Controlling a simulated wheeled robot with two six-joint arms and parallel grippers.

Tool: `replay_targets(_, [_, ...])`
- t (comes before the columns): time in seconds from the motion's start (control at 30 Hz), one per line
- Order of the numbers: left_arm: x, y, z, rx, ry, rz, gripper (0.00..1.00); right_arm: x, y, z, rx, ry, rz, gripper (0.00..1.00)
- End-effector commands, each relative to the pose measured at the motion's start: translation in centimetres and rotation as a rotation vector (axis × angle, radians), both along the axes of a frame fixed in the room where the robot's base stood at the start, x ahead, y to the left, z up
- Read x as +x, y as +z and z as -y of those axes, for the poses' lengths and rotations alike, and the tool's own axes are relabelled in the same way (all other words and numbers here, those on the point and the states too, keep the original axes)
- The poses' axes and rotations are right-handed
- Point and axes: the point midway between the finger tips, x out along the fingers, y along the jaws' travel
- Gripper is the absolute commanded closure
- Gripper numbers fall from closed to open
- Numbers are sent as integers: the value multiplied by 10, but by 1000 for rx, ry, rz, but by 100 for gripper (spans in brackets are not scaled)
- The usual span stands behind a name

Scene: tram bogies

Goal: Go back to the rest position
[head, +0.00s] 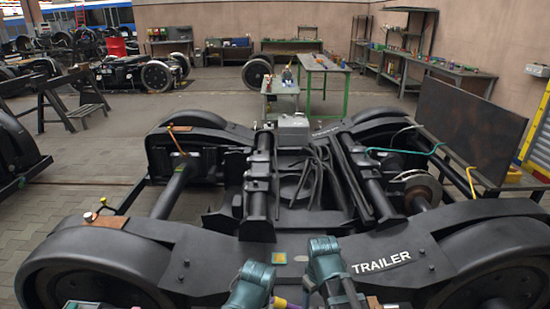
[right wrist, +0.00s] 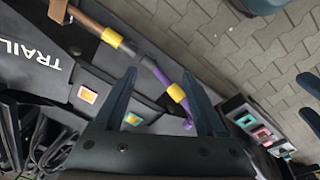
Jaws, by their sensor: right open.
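My right gripper (right wrist: 159,74) is open in the right wrist view, its two dark fingers spread apart. A purple handle with a yellow band (right wrist: 176,92) shows between and beyond the fingers; I cannot tell how far below it lies. In the head view my two teal arms come in at the bottom centre, the left arm (head: 251,285) beside the right arm (head: 325,262). Dark finger-like shapes at the right edge of the right wrist view may be my left gripper (right wrist: 312,100); its jaw state is unclear.
The black bogie frame marked TRAILER (head: 300,245) fills the space in front, with large wheels at both sides. A brown handle with a yellow band (right wrist: 111,40) lies near the purple one. A dark tray with coloured pieces (right wrist: 226,106) is close by. Benches (head: 325,65) stand behind.

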Motion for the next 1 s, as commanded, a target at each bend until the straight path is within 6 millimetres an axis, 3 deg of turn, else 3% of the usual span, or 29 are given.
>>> replay_targets(0.1, [0,0,0,0,0,0,31,-16,0,19,21,-169,-10,27])
replay_targets(0.43, [0,0,0,0,0,0,31,-48,-1,55,62,-566,-30,27])
replay_targets(1.0, [0,0,0,0,0,0,31,-87,-1,-33,-46,-311,-98,27])
